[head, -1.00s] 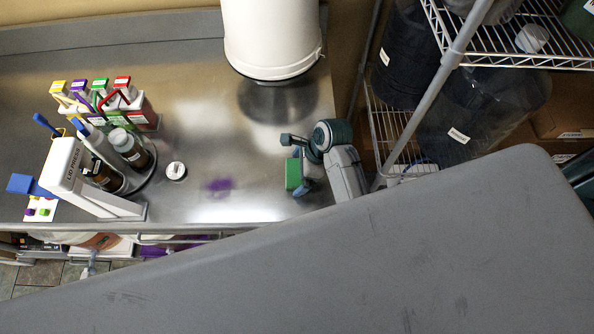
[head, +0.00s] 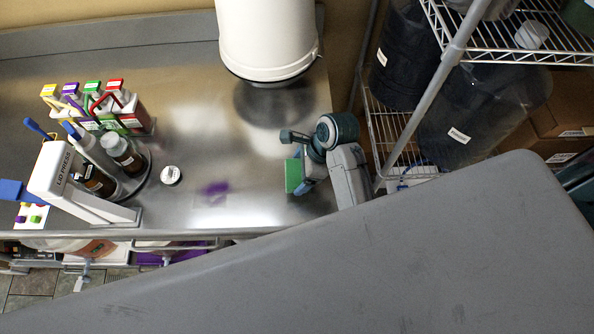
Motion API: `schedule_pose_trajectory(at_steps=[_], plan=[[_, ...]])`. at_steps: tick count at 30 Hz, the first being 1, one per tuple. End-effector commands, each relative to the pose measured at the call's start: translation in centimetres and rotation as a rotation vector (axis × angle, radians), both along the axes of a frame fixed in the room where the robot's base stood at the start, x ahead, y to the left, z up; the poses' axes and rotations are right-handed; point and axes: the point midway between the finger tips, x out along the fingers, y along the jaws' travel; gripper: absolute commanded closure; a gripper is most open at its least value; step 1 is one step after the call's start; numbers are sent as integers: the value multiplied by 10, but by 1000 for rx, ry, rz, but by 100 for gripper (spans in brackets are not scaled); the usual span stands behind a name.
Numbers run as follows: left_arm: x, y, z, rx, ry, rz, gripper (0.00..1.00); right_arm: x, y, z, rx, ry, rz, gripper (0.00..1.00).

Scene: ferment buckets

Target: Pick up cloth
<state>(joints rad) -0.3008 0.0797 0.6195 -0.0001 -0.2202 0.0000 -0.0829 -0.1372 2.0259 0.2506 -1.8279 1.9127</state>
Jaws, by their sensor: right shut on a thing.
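A small green piece (head: 293,176) with straight edges is at the right end of the steel counter; I take it to be the cloth. My right gripper (head: 306,178) is shut on it from its right side. The gripper is partly hidden by its own wrist, and I cannot tell whether the green piece touches the counter. A flat purple patch (head: 215,188) lies on the counter to the left; I cannot tell if it is a spill. My left gripper is not in view.
A white bucket (head: 268,40) is above the counter at the back. Bottles (head: 118,150), color-capped containers (head: 130,115) and a white lid press (head: 75,185) stand at left. A small white cap (head: 171,175) lies nearby. A wire rack (head: 400,140) with dark buckets is close to my right arm.

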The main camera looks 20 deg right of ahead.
Motion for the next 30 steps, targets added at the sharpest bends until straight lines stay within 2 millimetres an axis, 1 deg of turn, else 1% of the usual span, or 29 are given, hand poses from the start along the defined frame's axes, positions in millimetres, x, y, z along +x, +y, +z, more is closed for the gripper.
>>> schedule_pose_trajectory(at_steps=[1,9,12,15,18,21,30], plan=[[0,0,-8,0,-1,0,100,-13,-4,-4,-2,1,-1,41],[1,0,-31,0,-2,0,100,-84,-21,2,-4,1,1,41],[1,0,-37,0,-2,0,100,-106,-27,6,-3,1,1,41],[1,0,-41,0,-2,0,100,-122,-31,9,-3,1,1,41],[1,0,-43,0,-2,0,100,-132,-33,11,-3,1,0,41],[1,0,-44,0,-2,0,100,-138,-34,12,-1,0,1,41],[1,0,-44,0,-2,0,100,-140,-35,13,0,0,0,41]])
